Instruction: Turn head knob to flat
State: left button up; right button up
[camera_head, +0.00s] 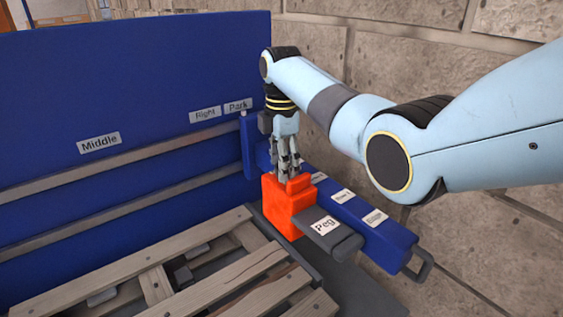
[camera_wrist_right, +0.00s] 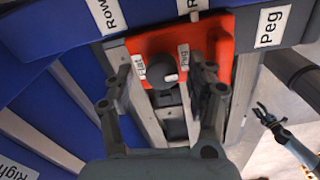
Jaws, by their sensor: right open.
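The orange-red head (camera_head: 284,208) stands beside the slatted pallet. On it, in the right wrist view, is a dark round knob (camera_wrist_right: 162,70) with a pale mark on its right side, between a "Flat" label (camera_wrist_right: 139,67) and a "Peg" label (camera_wrist_right: 184,62). The mark lies toward the "Peg" side. My right gripper (camera_head: 287,174) points down over the head; its open fingers, also in the right wrist view (camera_wrist_right: 164,80), stand on either side of the knob. Contact cannot be told. My left gripper (camera_wrist_right: 266,116) shows small at the right of that view, fingers apart and empty.
A blue beam (camera_head: 375,222) with labels and a grey "Peg" block (camera_head: 334,238) lie right of the head. A blue panel (camera_head: 120,110) labelled "Middle", "Right" and "Park" stands behind. The wooden pallet (camera_head: 225,240) fills the front left. A stone wall (camera_head: 420,75) is behind the arm.

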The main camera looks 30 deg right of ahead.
jog(key=shift+s+f, duration=0.1)
jog(key=shift+f, duration=0.35)
jog(key=c, duration=1.1)
jog(key=shift+c, duration=0.2)
